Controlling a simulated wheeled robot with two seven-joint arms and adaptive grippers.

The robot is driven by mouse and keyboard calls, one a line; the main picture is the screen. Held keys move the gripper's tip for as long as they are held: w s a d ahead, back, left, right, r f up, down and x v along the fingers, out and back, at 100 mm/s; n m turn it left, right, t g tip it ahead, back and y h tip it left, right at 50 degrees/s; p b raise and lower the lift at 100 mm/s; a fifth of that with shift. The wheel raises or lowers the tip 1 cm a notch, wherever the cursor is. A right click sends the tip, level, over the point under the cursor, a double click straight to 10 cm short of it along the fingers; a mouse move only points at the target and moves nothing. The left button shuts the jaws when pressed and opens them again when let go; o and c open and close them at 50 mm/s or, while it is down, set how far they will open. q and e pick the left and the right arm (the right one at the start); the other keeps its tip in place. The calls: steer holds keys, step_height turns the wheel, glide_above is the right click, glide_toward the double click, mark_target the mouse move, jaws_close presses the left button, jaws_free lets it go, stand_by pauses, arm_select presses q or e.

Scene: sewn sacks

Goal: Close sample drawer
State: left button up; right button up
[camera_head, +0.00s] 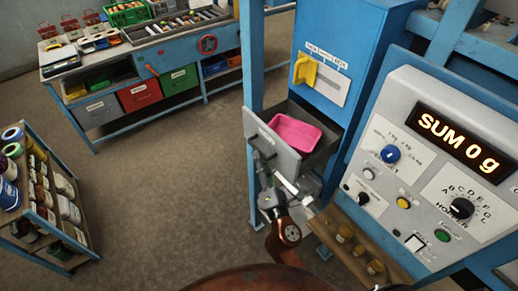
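The sample drawer (271,133) juts out of the blue cabinet (335,60), below a yellow lever. Its pale grey front panel faces left and down in the picture, and a pink tray (296,134) sits inside. My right gripper (270,172) is at the lower part of the drawer's front panel, with its brown wrist below. It looks close to the panel, but I cannot tell whether it touches. Its fingers are small and overlap the panel, so their opening is unclear. My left gripper is not in view.
The yellow lever (304,70) is on the cabinet face above the drawer. A console (440,150) with knobs and a "SUM 0 g" display stands at right. A small wooden shelf (335,250) holds several jars below it. Floor at left of the drawer is clear.

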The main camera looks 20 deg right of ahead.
steer(key=x, duration=0.2)
steer(key=shift+w+r, duration=0.1)
steer(key=shift+w, duration=0.2)
steer(key=shift+w+p, duration=0.3)
steer(key=shift+w, duration=0.2)
jaws_close()
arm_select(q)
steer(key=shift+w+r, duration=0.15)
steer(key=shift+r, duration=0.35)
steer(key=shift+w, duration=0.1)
